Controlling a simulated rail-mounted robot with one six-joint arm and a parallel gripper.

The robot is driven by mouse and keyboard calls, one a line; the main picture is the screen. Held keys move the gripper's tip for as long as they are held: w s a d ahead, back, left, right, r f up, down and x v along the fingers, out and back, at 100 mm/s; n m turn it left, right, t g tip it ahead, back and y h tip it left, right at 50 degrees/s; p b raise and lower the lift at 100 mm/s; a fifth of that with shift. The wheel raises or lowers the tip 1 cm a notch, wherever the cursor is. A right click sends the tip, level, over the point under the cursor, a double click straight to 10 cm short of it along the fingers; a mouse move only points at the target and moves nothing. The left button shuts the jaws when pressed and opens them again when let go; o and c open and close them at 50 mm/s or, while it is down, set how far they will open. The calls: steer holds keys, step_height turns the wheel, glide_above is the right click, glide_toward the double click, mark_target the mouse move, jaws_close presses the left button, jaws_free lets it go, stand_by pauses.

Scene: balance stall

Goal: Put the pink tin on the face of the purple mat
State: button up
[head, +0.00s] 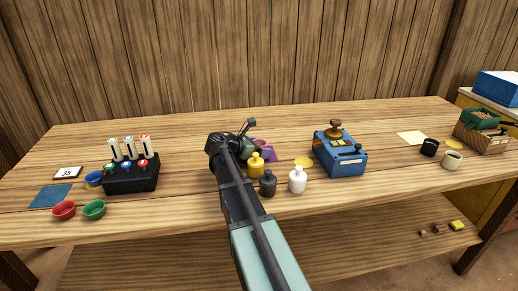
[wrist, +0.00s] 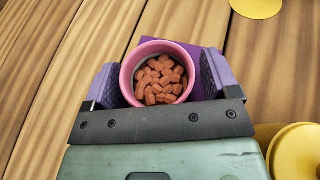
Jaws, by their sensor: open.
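The pink tin (wrist: 128,82) is round and open-topped, filled with small orange-brown pieces. In the wrist view it sits between the two fingers of my gripper (wrist: 160,80), which is open, with a finger on either side. The purple mat (wrist: 146,43) shows beyond the tin and at its right, partly hidden by the tin and the right finger. The tin overlaps the mat in this view; I cannot tell how much of its base is on it. In the head view, the mat (head: 267,155) shows behind the yellow pot, and my gripper (head: 243,133) hides part of that area.
A yellow pot (head: 257,166), a dark grey pot (head: 267,185) and a white pot (head: 297,180) stand close in front of the mat. A blue balance box (head: 340,157) is to the right, and a black rack (head: 131,177) to the left. The table behind is clear.

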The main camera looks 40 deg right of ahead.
steer(key=shift+r, duration=0.25)
steer(key=p+v, duration=0.4)
steer(key=v, duration=0.7)
steer(key=shift+p, duration=0.4)
steer(key=shift+a+r, duration=0.15)
steer(key=shift+a, duration=0.35)
steer(key=shift+w, duration=0.1)
